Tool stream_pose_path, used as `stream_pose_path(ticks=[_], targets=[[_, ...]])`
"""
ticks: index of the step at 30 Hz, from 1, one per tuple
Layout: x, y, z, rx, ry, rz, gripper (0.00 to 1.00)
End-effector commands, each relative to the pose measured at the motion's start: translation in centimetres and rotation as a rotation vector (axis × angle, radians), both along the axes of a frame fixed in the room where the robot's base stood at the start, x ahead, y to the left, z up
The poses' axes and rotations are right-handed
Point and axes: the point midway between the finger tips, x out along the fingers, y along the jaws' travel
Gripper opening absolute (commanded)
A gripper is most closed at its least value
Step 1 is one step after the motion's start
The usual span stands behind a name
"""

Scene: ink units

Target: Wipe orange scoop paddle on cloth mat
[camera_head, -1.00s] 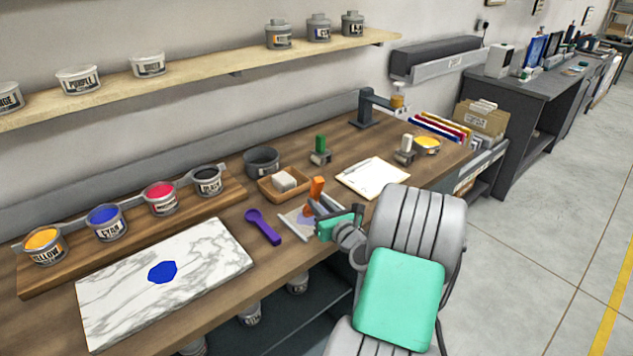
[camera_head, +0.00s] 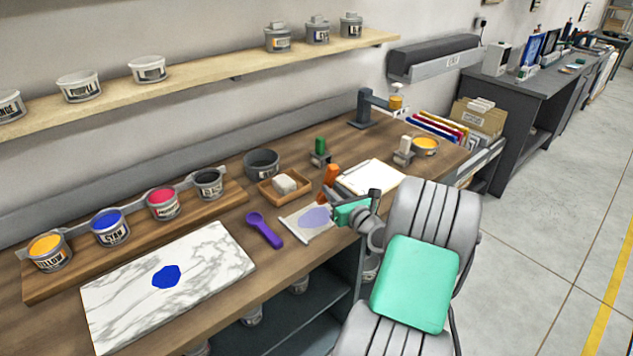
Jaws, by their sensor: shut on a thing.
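The orange scoop paddle (camera_head: 328,181) is in my gripper (camera_head: 332,196), which is shut on it. Its handle stands nearly upright at the back right corner of the cloth mat; its lower end is hidden behind the fingers, so I cannot tell whether it touches the mat. The cloth mat (camera_head: 293,224) is pale and lies flat near the table's front edge. A bluish-purple smear (camera_head: 315,217) shows on its right part.
A purple scoop (camera_head: 264,230) lies just left of the mat. A marble slab (camera_head: 212,262) with a blue ink patch (camera_head: 166,277) lies left, before several ink tubs.

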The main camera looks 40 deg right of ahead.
Motion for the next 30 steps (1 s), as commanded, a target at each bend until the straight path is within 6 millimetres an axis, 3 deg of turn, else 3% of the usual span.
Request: stream_pose_path(ticks=[15, 30], targets=[[0.4, 0.7, 4.3, 0.0, -0.001, 0.013, 0.0], [0.5, 0.8, 4.6, 0.0, -0.001, 0.015, 0.0]])
